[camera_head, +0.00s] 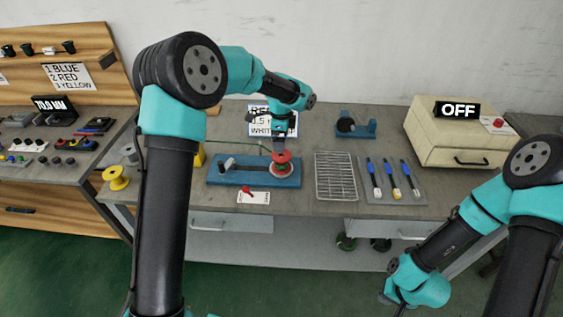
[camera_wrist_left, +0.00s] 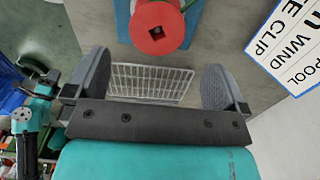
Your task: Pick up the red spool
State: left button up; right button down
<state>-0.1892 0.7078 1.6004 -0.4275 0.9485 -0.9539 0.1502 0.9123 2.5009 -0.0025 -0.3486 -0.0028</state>
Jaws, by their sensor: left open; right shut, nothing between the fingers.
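The red spool (camera_head: 282,157) stands on the blue fixture (camera_head: 228,177) on the bench, under my left arm. In the left wrist view, the spool (camera_wrist_left: 157,27) shows its round red face with a dark square hole, at the top of the picture. My left gripper (camera_wrist_left: 156,80) is open, with its fingers wide apart and nothing between them. The spool lies beyond the line of the fingertips in that view, and I see no contact. My right gripper (camera_head: 392,294) is shut and empty, low at the right in front of the bench, partly hidden by its wrist.
A wire rack (camera_head: 336,176) and a tray with several blue-handled tools (camera_head: 391,181) lie right of the fixture. A cream box (camera_head: 462,133) with an OFF display stands at the back right. A yellow spool (camera_head: 116,178) stands at the left. A sign (camera_head: 259,122) stands behind.

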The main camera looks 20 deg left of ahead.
aim_at(282, 157)
pick_arm(q)
notch_tip(282, 157, down, 5)
jog(key=shift+f, duration=0.1)
jog(key=shift+f, duration=0.1)
dwell(0.3)
jog(key=shift+s+d+f, duration=0.1)
jog(key=shift+f, duration=1.15)
jog(key=shift+s+d+f, duration=0.1)
jog(key=shift+f, duration=1.15)
jog(key=shift+c, duration=0.4)
jog(key=c, duration=0.8)
notch_tip(282, 157, up, 10)
jog(key=shift+r, duration=0.1)
